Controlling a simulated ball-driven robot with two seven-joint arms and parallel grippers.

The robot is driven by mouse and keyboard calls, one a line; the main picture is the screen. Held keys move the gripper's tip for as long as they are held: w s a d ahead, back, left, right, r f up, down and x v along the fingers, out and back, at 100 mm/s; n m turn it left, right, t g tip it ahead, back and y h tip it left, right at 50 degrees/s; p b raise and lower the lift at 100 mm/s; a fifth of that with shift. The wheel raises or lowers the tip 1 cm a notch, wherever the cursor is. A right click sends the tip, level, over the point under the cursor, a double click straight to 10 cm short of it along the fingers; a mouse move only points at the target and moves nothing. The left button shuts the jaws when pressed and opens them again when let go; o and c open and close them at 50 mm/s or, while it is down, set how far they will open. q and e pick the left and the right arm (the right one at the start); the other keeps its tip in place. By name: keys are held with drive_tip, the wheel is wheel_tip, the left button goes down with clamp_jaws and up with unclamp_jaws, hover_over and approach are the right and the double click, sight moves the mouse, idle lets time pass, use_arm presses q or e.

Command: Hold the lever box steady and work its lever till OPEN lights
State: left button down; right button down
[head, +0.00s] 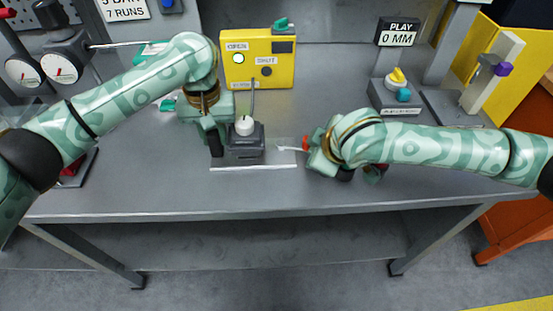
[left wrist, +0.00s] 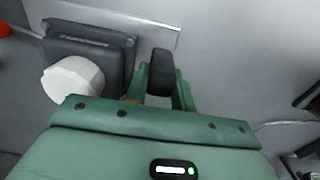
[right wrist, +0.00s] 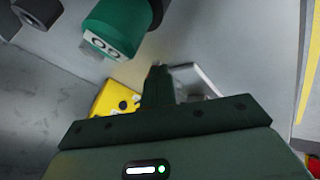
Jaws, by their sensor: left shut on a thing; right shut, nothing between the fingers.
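The dark grey lever box (head: 245,153) with a white domed cap (head: 244,126) sits at the bench's middle; it also shows in the left wrist view (left wrist: 118,45). My left gripper (head: 215,140) is shut on the black grip (left wrist: 160,72) on the box's left side. A thin pale lever runs right from the box to an orange-red knob (head: 305,144). My right gripper (head: 312,152) is shut and empty beside this knob; I cannot tell if they touch. On the yellow panel (head: 275,48), the OPEN lamp (head: 239,58) glows pale with a green rim; the SHUT lamp (head: 267,72) is dark.
A box with a yellow knob (head: 397,77) and a PLAY 0 MM sign (head: 397,31) stand at the back right. Gauges (head: 62,67) stand at the back left. The bench's front strip (head: 300,195) is clear.

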use_arm(q)
drive_tip(key=shift+f, duration=0.15)
use_arm(e)
drive_tip(key=s, duration=0.4)
drive_tip(key=shift+s, duration=0.15)
drive_tip(key=s+d+r, duration=0.4)
drive_tip(key=r, duration=0.4)
drive_tip(key=shift+s, duration=0.2)
drive_tip(key=shift+a, duration=0.1)
use_arm(q)
drive_tip(key=c, duration=1.1)
unclamp_jaws()
